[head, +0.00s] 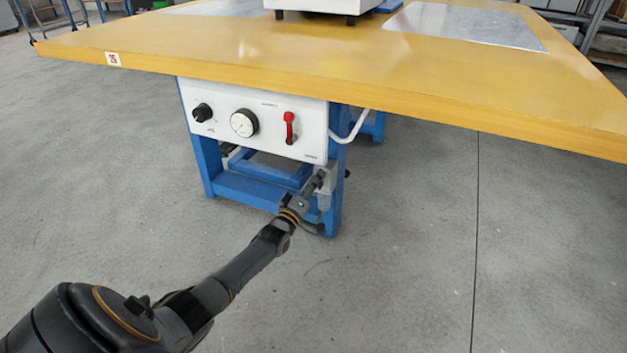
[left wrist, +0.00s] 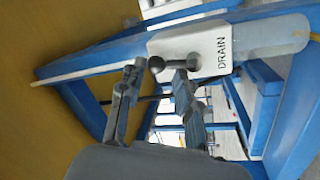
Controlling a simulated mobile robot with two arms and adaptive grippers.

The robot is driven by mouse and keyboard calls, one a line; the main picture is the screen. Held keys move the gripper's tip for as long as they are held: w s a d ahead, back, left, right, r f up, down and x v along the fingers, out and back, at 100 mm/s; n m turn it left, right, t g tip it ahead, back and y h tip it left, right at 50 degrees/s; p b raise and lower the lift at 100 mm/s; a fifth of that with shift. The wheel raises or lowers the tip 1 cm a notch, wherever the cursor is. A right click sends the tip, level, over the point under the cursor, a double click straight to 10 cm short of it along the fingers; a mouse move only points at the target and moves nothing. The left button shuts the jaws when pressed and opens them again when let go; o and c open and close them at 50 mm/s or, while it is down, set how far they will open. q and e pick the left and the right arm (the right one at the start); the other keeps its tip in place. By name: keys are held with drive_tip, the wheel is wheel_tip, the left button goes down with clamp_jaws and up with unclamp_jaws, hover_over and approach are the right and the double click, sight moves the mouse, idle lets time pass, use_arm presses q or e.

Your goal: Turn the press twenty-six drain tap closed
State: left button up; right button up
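The drain tap (left wrist: 190,45) is a pale grey body marked DRAIN in the left wrist view, fixed at the blue frame of the press table. My right gripper is not in view.
The yellow tabletop (head: 330,75) overhangs the tap and carries a small red-numbered label (head: 113,59). A white panel (head: 265,118) with a black knob, a gauge and a red lever (head: 289,127) is above the arm. A white hose (head: 352,130) hangs beside it. The floor in front is clear.

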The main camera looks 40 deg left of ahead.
use_arm(q)
drive_tip(key=shift+o, duration=1.3)
drive_tip(key=shift+d+f, duration=0.25)
drive_tip(key=shift+f, duration=0.2)
drive_tip(key=shift+a+r, duration=0.2)
drive_tip(key=shift+r, duration=0.1)
drive_tip(key=v, duration=1.2)
